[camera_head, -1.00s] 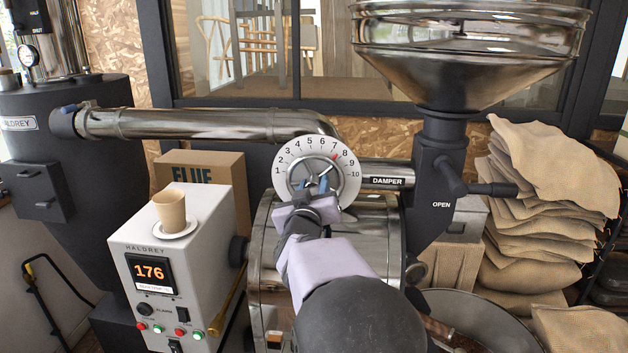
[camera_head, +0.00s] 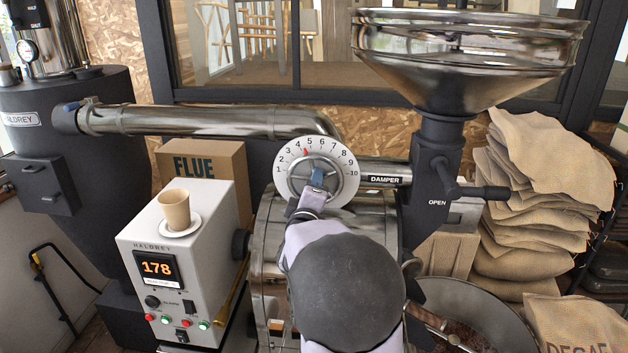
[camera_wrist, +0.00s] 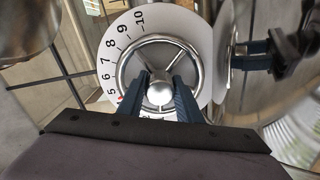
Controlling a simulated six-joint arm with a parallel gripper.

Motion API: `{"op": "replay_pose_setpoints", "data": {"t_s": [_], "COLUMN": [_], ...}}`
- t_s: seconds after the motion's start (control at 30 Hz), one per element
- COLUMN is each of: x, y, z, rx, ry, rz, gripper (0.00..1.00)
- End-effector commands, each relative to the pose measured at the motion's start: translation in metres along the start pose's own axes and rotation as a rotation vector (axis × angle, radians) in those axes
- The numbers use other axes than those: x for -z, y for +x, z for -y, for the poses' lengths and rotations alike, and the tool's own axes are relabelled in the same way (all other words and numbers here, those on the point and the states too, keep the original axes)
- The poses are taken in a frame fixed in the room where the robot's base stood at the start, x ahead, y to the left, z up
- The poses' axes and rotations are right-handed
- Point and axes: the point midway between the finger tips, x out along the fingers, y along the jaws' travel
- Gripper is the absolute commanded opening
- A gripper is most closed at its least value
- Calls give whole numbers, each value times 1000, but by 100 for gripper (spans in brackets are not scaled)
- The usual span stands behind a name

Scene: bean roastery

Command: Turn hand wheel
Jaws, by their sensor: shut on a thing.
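The chrome hand wheel (camera_head: 341,184) sits in front of a white dial (camera_head: 287,180) numbered up to 10, on the damper pipe. A red pointer (camera_head: 306,152) points between 4 and 5 in the head view. My gripper (camera_head: 317,177) is at the wheel's middle, shut on it. In the wrist view the wheel's rim (camera_wrist: 120,72) and round hub show, and the blue fingers of my gripper (camera_wrist: 161,84) stand on either side of the hub. The lower part of the wheel is hidden behind my gripper.
A white control box (camera_head: 150,235) with a paper cup (camera_head: 174,209) on a saucer stands left and reads 178. A steel hopper (camera_head: 465,60) with a lever (camera_head: 485,192) rises right of the wheel. Stacked sacks (camera_head: 540,190) are at far right.

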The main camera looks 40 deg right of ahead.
Motion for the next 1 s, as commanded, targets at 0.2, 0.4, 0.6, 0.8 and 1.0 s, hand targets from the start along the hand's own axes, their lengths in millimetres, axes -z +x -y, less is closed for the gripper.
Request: {"op": "replay_pose_setpoints", "data": {"t_s": [0.2,0.4,0.6,0.8,1.0], "x": [0,0,0,0,0], "y": [0,0,0,0,0], "z": [-1,0,0,1,1], "rx": [4,3,3,2,2], "ry": [-194,-335,-424,-464,-472], "rz": [1,1,0,0,1], "gripper": [0,0,0,0,0]}}
